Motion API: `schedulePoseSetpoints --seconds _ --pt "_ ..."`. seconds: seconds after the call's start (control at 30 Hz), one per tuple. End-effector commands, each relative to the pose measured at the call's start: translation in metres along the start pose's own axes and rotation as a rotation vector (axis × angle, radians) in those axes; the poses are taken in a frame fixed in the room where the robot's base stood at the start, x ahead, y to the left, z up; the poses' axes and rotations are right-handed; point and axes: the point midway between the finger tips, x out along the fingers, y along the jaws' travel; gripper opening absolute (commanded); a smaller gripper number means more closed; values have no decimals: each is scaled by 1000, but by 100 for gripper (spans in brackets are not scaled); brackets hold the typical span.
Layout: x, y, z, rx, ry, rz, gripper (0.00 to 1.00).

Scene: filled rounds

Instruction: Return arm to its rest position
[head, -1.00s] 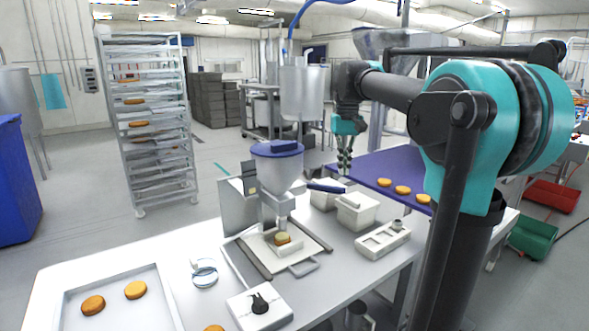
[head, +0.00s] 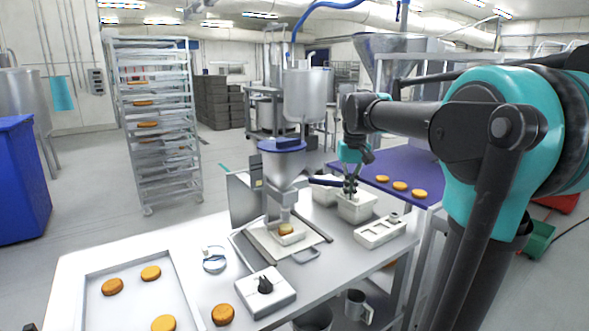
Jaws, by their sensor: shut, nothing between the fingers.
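My arm reaches in from the right side of the head view. My gripper (head: 350,186) points down, shut and empty, in front of or over the white tubs (head: 357,208) behind the filling machine. I cannot tell whether its fingertips touch anything.
A tray (head: 88,282) with several rounds is at the front left of the table, with one round (head: 223,314) beside it. A control box (head: 262,290) and a white slotted holder (head: 380,232) stand on the table. A purple belt (head: 415,172) carries three rounds behind.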

Motion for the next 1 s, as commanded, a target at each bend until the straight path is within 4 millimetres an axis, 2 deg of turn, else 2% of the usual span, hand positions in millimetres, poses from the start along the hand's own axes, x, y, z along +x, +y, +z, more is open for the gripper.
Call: schedulePoseSetpoints --seconds 0.17,0.27,0.37,0.5,0.6,0.7,0.8,1.0 --pt "42 4 24 8 45 0 0" --pt "74 7 45 15 80 0 0" --pt "116 11 77 24 127 1 0" --pt "175 15 132 37 201 4 0" --pt "208 16 169 44 244 6 0" --pt "231 17 197 50 276 8 0" --pt "243 17 214 54 296 9 0" --pt "249 17 222 55 306 10 0"
